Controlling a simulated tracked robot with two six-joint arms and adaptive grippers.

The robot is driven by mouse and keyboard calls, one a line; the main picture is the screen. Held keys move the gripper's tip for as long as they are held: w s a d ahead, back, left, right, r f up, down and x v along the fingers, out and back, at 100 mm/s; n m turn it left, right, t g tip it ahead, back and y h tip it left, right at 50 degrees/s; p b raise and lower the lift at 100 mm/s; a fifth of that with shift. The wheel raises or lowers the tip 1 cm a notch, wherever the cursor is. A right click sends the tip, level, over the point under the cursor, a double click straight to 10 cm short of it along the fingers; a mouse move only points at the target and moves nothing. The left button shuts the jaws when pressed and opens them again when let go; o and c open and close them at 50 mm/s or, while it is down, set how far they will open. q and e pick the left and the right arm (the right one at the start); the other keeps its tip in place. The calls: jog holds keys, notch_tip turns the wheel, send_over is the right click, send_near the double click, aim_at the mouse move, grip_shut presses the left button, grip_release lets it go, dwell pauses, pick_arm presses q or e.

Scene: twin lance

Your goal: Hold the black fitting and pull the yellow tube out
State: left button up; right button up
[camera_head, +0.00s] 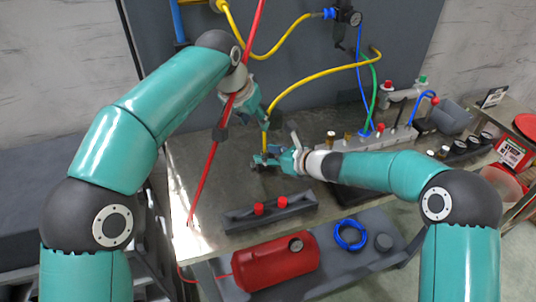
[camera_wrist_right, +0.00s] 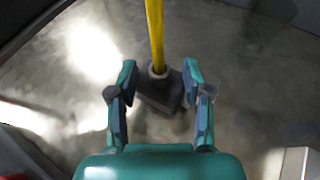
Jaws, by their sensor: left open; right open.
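The yellow tube (camera_head: 310,76) arches down to the bench top in the head view. It also shows in the right wrist view (camera_wrist_right: 155,30), where its lower end stands in the black fitting (camera_wrist_right: 158,92). My right gripper (camera_head: 259,158) is open low over the bench. In its wrist view the fingers (camera_wrist_right: 160,75) are on either side of the fitting, with gaps visible. My left gripper (camera_head: 247,124) is open above the right one, close to the tube's lower stretch. Whether it touches the tube I cannot tell. The fitting is mostly hidden by my right gripper in the head view.
A red lance (camera_head: 205,178) slants past my left arm. A dark block with red knobs (camera_head: 271,209) lies at the bench's front. A manifold with blue and green hoses (camera_head: 370,136) stands to the right. A red tank (camera_head: 275,264) is below the front edge.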

grip_shut()
pick_arm(q)
jog(key=shift+c, duration=1)
pick_arm(e)
jog(key=shift+f, duration=0.1)
jog(key=shift+s, duration=0.1)
pick_arm(q)
jog(key=n+t+h, duration=0.2)
jog(key=n+h, duration=0.2)
jog(key=n, duration=2.9)
send_over(265, 154)
jog(key=w, duration=0.1)
jog(key=shift+f, duration=4.7)
pick_arm(e)
jog(key=shift+f, duration=0.1)
